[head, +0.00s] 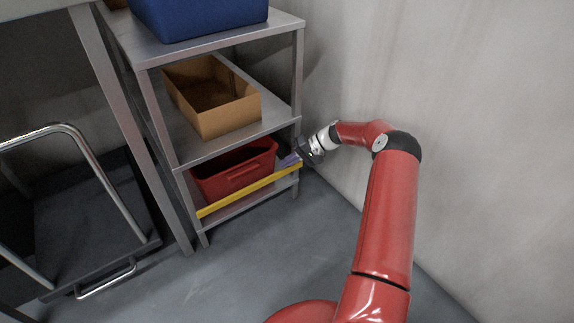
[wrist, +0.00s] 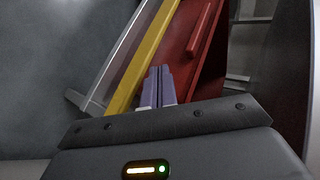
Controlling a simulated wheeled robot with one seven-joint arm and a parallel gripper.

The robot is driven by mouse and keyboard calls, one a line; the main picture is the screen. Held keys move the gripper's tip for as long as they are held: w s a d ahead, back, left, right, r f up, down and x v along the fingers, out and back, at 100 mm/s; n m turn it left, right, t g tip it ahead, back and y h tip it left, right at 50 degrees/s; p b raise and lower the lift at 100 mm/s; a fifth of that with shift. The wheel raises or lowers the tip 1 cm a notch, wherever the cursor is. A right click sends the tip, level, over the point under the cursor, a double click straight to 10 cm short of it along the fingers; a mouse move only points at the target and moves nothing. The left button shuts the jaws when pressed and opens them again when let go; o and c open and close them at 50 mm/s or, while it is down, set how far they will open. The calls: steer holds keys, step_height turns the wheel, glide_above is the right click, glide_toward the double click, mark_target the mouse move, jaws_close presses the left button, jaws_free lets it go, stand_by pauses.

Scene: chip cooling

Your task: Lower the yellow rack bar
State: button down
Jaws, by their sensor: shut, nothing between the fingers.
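The yellow rack bar (head: 250,191) runs across the front of the lowest level of the metal rack, in front of a red bin. In the head view its right end is higher in the picture than its left end. My gripper (head: 290,160) is at the bar's right end, near the right front post. In the wrist view the yellow bar (wrist: 146,52) runs up just left of my fingertips (wrist: 160,72), which are shut together and hold nothing. The fingers seem to be on the bin side of the bar; I cannot tell whether they touch it.
The red bin (head: 236,170) sits on the bottom shelf. A cardboard box (head: 228,116) is on the middle shelf and a blue bin (head: 200,18) on top. A wall (head: 480,130) stands close on the right. A cart (head: 90,210) is at left. The floor in front is clear.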

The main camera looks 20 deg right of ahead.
step_height(320, 180, up, 18)
steer(key=shift+w+f+p, duration=0.1)
steer(key=shift+f+p, duration=0.15)
steer(key=shift+p, duration=0.8)
steer(key=s+a+r+n+g+h+p, duration=0.1)
steer(key=s+a+r+h+p, duration=0.1)
steer(key=s+a+r+h, duration=0.35)
steer(key=s+a+r+n+h+p, duration=0.1)
steer(key=s+a+r+h+p, duration=0.1)
steer(key=s+a+r, duration=0.65)
steer(key=s+d+r+t+h+p, duration=0.1)
steer(key=s+r, duration=0.1)
steer(key=s, duration=0.7)
steer(key=s+d+r+t+h+p, duration=0.1)
steer(key=s+r+p, duration=0.1)
steer(key=s, duration=0.6)
steer(key=s+d+r+t+h+p, duration=0.1)
steer(key=s+r, duration=0.3)
steer(key=s, duration=0.5)
steer(key=shift+s+d+r+t+p, duration=0.25)
steer(key=shift+s+t+p, duration=0.1)
steer(key=shift+t, duration=0.25)
steer(key=shift+h, duration=0.25)
